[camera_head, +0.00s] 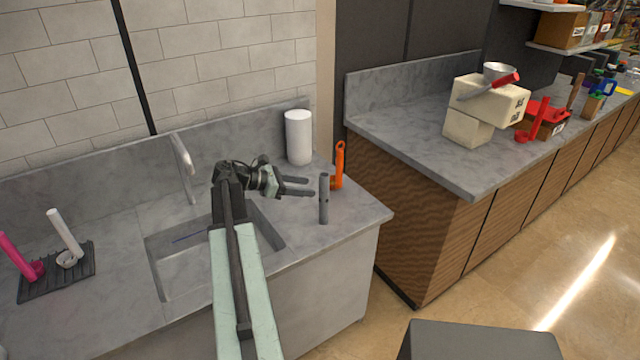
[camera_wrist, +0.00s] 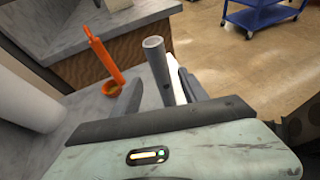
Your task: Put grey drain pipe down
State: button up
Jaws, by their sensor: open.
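The grey drain pipe (camera_head: 324,200) stands upright on the grey counter, to the right of the sink. It also shows in the wrist view (camera_wrist: 156,66), where its open top end is visible and it sits between the two fingers. My gripper (camera_head: 308,187) is open and points toward the pipe, with the fingertips close to it in the head view. In the wrist view, the fingers of my gripper (camera_wrist: 160,92) are spread on either side of the pipe. Whether a finger touches the pipe, I cannot tell. The pipe's lower end is hidden in the wrist view.
A white cylinder (camera_head: 299,138) stands at the back wall. The sink (camera_head: 160,262) with its faucet (camera_head: 182,155) is to the left. A black rack (camera_head: 62,284) holds pink and white parts. The counter's right edge is close.

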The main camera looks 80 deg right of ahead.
jog(key=p+v, duration=0.1)
jog(key=v, duration=0.3)
jog(key=shift+w+a, duration=0.1)
jog(key=w+a+f+m+t, duration=0.1)
jog(key=w+a+f+t, duration=0.2)
jog(key=w+a, duration=0.45)
jog(key=w+a+f+t, duration=0.2)
jog(key=w+a+f, duration=0.15)
jog(key=w, duration=0.75)
jog(key=w+a+f+m+t+y, duration=0.1)
jog(key=w+a+f+t, duration=0.1)
jog(key=w+a, duration=0.4)
jog(key=w+a+f+m+t+y, duration=0.1)
jog(key=w+a, duration=0.5)
jog(key=a, duration=1)
jog(key=w+a+f+t, duration=0.2)
jog(key=w+a+f, duration=0.2)
jog(key=w+a, duration=0.3)
jog(key=shift+a+m+t+y, duration=0.4)
jog(key=shift+a, duration=1.8)
jog(key=w+a+f+m+t+y, duration=0.1)
jog(key=a+y, duration=0.2)
jog(key=a, duration=1.9)
jog(key=shift+m+y, duration=0.3)
jog(key=shift+m, duration=0.1)
